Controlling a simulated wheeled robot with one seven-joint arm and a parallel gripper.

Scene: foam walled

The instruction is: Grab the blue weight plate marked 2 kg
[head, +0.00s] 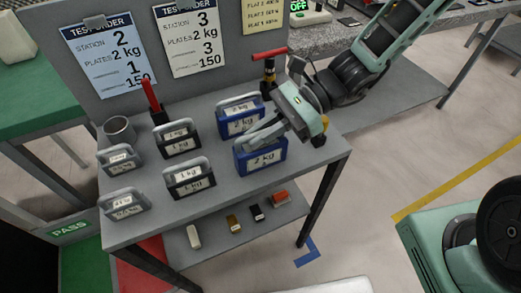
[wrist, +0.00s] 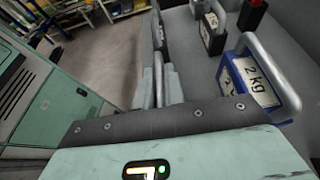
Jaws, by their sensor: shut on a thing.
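Two blue weight plates marked 2 kg stand on the grey bench, one behind the other. My gripper (head: 247,142) reaches in from the right and is shut on the handle of the front blue plate (head: 264,160). This plate stands upright at the bench's front right; whether it touches the top cannot be told. The back blue plate (head: 240,122) stands just behind, apart from the fingers, and also shows in the wrist view (wrist: 252,82). In the wrist view my fingers (wrist: 160,88) are at the centre, and the held plate is mostly hidden by my gripper body.
Black 1 kg plates (head: 190,181) (head: 178,140) and smaller grey plates (head: 124,205) (head: 119,159) stand to the left. A grey cup (head: 119,130) and red-handled clamps (head: 151,97) (head: 269,62) stand at the back before the sign panel. The lower shelf holds small blocks (head: 235,224).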

